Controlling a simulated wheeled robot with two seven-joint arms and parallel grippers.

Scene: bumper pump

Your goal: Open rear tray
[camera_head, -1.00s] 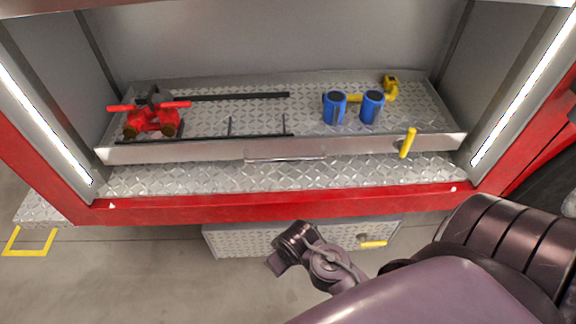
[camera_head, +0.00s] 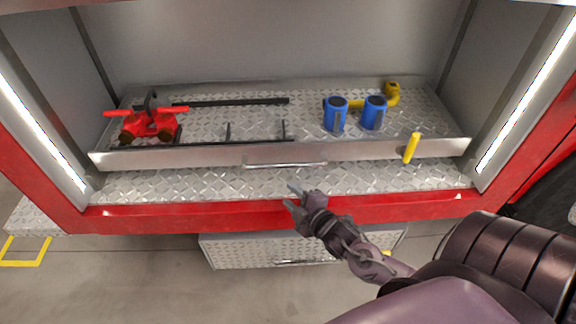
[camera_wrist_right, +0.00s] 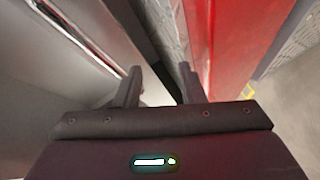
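The metal tray (camera_head: 200,155) with a diamond-plate floor lies inside the red-framed compartment. A thin bar handle (camera_head: 285,164) runs along the middle of its front wall, and a yellow lever (camera_head: 411,148) stands at the right of that wall. My right gripper (camera_head: 291,196) is open and empty, in front of the red sill, just below the bar handle in the picture and apart from it. In the right wrist view the two fingers (camera_wrist_right: 160,82) are spread with nothing between them. A bright bar shows at the upper left there; I cannot tell whether it is the handle. My left gripper is out of view.
On the tray sit a red device (camera_head: 149,126) at left, two blue cylinders (camera_head: 336,114) and a yellow pipe fitting (camera_head: 392,92) at right. The red sill (camera_head: 180,218) crosses below. A diamond-plate drawer or step (camera_head: 240,252) is under it.

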